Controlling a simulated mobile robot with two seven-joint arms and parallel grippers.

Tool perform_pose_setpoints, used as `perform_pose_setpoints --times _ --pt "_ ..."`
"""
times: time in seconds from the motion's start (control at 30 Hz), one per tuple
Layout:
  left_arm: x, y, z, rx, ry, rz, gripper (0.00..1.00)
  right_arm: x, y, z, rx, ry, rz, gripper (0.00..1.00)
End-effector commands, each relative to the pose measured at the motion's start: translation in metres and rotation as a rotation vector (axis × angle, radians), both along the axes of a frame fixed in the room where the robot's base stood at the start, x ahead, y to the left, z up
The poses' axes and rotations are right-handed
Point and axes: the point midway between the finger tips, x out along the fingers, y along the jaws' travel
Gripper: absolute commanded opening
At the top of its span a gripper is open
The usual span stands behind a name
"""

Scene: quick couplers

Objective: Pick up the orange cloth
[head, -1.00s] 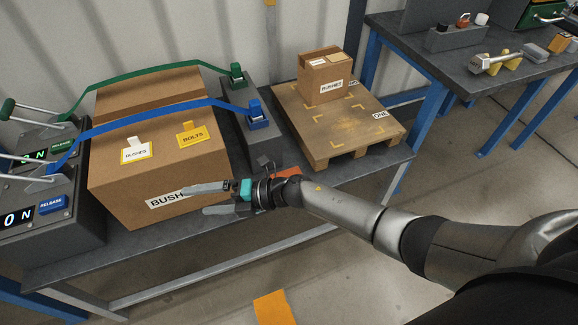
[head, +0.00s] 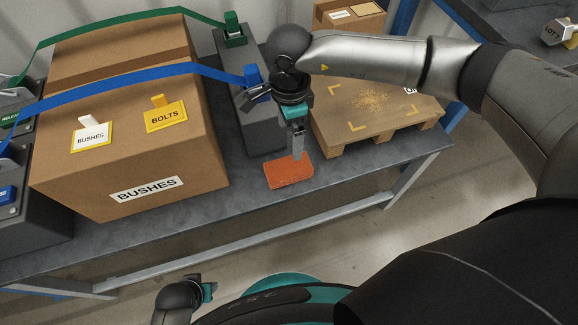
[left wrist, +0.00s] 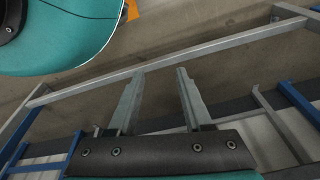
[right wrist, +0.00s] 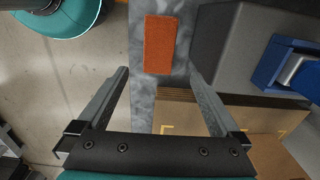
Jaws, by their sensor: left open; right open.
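The orange cloth (head: 289,173) lies flat as a small folded rectangle near the front edge of the grey table, right of the large box. It also shows in the right wrist view (right wrist: 160,45), lying lengthwise ahead of the fingertips. My right gripper (head: 298,156) points down just above and behind the cloth. In the right wrist view its open, empty fingers (right wrist: 158,73) stand on either side of the cloth's line, apart from it. My left gripper (head: 211,291) is low in front of the table. In the left wrist view its fingers (left wrist: 160,73) are open and empty.
A large cardboard box (head: 120,150) stands left under green and blue straps (head: 130,84). A dark strap block (head: 245,110) with the blue buckle stands behind the cloth.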

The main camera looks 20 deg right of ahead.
Motion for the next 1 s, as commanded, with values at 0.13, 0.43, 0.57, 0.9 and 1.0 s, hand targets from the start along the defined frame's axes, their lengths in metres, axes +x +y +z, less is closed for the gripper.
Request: perform_pose_setpoints --times 0.13,0.43,0.57,0.9,1.0 --pt "0.006 -0.006 0.010 -0.007 -0.004 0.001 0.50 0.000 0.000 -0.021 0.002 0.002 -0.002 1.00" --pt "0.017 -0.014 0.035 -0.018 -0.014 0.004 0.50 -0.001 0.001 -0.056 0.003 0.003 -0.002 1.00" --pt "0.024 -0.015 0.045 -0.019 -0.030 0.004 0.50 0.000 0.001 -0.070 0.003 0.002 -0.003 1.00" --pt "0.031 -0.016 0.058 -0.023 -0.050 0.006 0.50 -0.001 0.002 -0.085 0.004 0.001 -0.003 1.00" --pt "0.036 -0.016 0.066 -0.025 -0.066 0.006 0.50 -0.002 0.003 -0.094 0.004 0.003 -0.003 1.00"
